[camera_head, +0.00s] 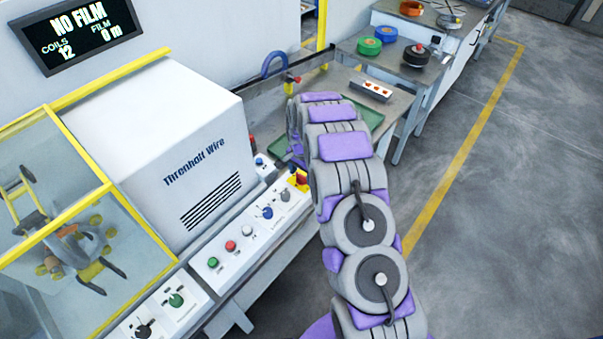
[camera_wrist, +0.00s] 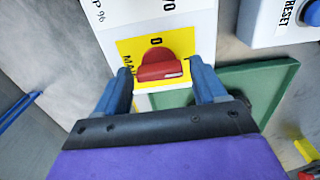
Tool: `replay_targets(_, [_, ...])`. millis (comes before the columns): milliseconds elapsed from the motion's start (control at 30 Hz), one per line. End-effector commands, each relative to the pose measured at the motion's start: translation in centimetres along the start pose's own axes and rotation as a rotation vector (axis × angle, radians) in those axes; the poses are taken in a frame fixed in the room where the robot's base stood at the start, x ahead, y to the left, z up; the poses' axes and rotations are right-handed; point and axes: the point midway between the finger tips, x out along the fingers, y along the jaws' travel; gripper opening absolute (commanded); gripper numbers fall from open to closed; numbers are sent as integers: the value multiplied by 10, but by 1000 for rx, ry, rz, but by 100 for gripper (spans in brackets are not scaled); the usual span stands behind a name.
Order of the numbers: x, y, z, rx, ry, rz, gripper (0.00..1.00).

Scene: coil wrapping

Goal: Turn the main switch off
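The main switch (camera_wrist: 158,66) is a red knob on a yellow plate at the end of the white control panel, with its bar lying roughly crosswise in the wrist view. A "0" mark and part of the word "MAIN" show beside it. In the head view the red and yellow switch (camera_head: 301,178) sits just beside my arm. My gripper (camera_wrist: 161,76) is open, with one blue finger on each side of the red knob. Gaps show between the fingers and the knob; whether the tips reach its depth is unclear. My arm hides most of the gripper in the head view.
The panel carries green, red, white and blue controls (camera_head: 231,245). A small box with a blue RESET button (camera_wrist: 285,18) is close at the right in the wrist view. A green tray (camera_wrist: 245,90) lies below. A white machine (camera_head: 165,150) stands left; open floor lies right.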

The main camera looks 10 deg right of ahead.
Motion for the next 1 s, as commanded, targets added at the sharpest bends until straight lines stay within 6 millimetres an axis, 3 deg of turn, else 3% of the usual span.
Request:
replay_targets(467, [0,-1,0,0,1,-1,25])
replay_targets(767, [-1,-1,0,-39,1,-2,25])
replay_targets(1000, [-2,-1,0,-176,1,-2,25])
